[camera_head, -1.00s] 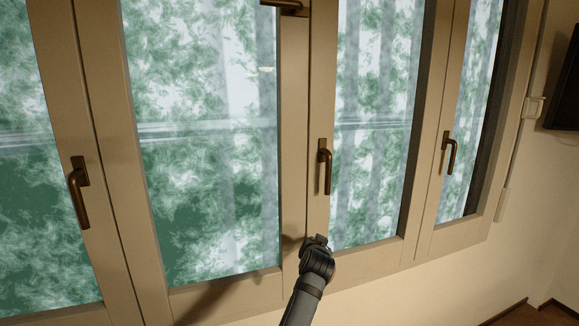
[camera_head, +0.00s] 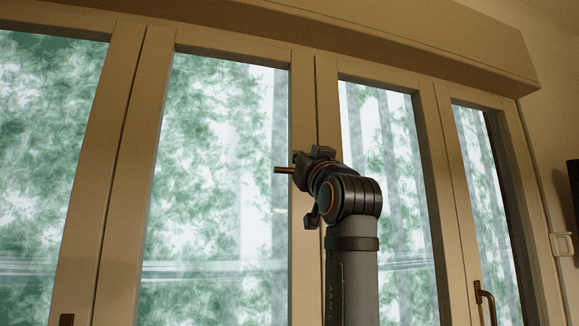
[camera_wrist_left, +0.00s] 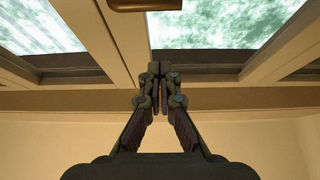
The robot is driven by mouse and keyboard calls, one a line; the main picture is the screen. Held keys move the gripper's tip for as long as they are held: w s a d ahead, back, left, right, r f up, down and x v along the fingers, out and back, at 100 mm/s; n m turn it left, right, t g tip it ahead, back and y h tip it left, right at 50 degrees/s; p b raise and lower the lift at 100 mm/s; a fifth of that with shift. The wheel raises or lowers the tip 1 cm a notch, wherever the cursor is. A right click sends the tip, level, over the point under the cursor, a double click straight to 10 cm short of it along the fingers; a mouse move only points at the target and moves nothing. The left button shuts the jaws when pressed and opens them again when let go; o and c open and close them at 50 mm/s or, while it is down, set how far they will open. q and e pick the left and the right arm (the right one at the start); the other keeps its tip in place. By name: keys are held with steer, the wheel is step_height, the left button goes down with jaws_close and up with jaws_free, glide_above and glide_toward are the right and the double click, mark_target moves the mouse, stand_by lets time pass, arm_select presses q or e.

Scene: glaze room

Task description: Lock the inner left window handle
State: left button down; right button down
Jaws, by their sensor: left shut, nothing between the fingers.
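The inner left window handle (camera_head: 284,170) is a brass lever on the middle stile. It sticks out level to the left, and its right part is hidden behind my left gripper. My left gripper (camera_head: 314,157) is raised in front of the middle stile, close beside the handle. In the left wrist view its fingers (camera_wrist_left: 160,75) are shut with nothing between them. A brass handle (camera_wrist_left: 145,5) lies across the top of that view, beyond and above the fingertips. I cannot tell whether the gripper touches the handle. My right gripper is out of view.
Another brass handle (camera_head: 486,300) hangs on the right frame, and the top of one (camera_head: 66,320) shows at the lower left. A boxed ledge (camera_head: 400,40) runs above the windows. My forearm covers the lower middle frame. The space before the left panes is clear.

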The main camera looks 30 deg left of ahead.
arm_select(q)
steer(key=shift+r, duration=0.1)
steer(key=shift+w+a, duration=0.1)
steer(key=p+x, duration=0.8)
steer(key=x, duration=0.3)
step_height(320, 180, down, 4)
steer(key=shift+f+p, duration=0.25)
steer(key=shift+p, duration=0.1)
steer(key=shift+s, duration=0.2)
